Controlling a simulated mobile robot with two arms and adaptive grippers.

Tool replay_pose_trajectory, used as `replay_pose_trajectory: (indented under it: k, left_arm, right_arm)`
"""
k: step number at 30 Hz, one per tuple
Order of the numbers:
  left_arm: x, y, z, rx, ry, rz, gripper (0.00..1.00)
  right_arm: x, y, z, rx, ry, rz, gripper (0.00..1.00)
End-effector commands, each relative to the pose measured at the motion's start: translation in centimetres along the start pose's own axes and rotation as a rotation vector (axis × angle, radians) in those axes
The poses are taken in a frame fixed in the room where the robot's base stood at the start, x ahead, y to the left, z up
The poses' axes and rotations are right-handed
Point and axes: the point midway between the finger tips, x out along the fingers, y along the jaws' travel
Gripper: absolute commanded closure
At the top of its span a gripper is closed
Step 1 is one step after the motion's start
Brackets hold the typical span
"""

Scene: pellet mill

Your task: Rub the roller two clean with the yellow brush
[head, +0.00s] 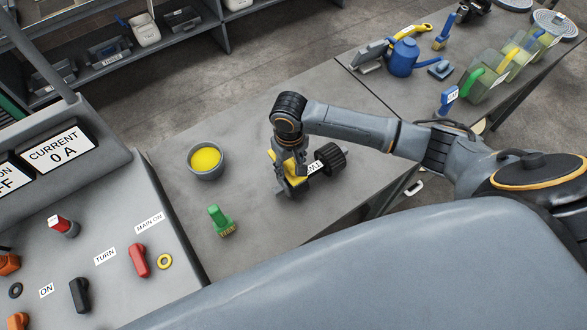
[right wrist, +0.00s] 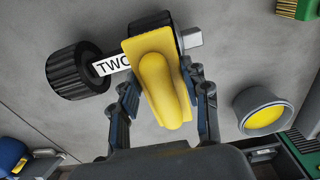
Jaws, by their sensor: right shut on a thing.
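Roller two (head: 331,158) is a dark ribbed roller with a white "TWO" label, lying on the grey table. In the right wrist view, one ribbed end of roller two (right wrist: 78,72) shows at the left, and the rest is partly behind the yellow brush (right wrist: 163,85). The yellow brush (head: 273,157) is held in my right gripper (head: 294,188), over the roller's other end. In the right wrist view the fingers of my right gripper (right wrist: 165,98) are shut on its handle. Whether the bristles touch the roller is hidden. My left gripper is not in view.
A grey bowl with yellow contents (head: 205,160) and a green brush (head: 219,221) stand left of my right gripper. A control panel with knobs (head: 110,255) is at the left.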

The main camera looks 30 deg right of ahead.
Motion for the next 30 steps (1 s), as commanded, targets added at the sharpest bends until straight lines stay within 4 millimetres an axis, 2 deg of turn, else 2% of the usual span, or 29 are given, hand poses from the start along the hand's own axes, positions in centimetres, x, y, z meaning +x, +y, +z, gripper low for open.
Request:
replay_pose_trajectory:
  k: [6,16,30]
  left_arm:
    - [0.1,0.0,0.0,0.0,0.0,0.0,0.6]
    - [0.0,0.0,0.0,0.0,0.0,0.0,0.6]
    - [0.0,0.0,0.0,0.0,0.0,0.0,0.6]
  right_arm:
    - [0.0,0.3,-1.3,0.001,0.0,0.0,1.0]
    - [0.0,0.3,-1.2,0.0,0.0,0.0,1.0]
    - [0.1,0.3,2.5,-0.001,-0.003,0.0,1.0]
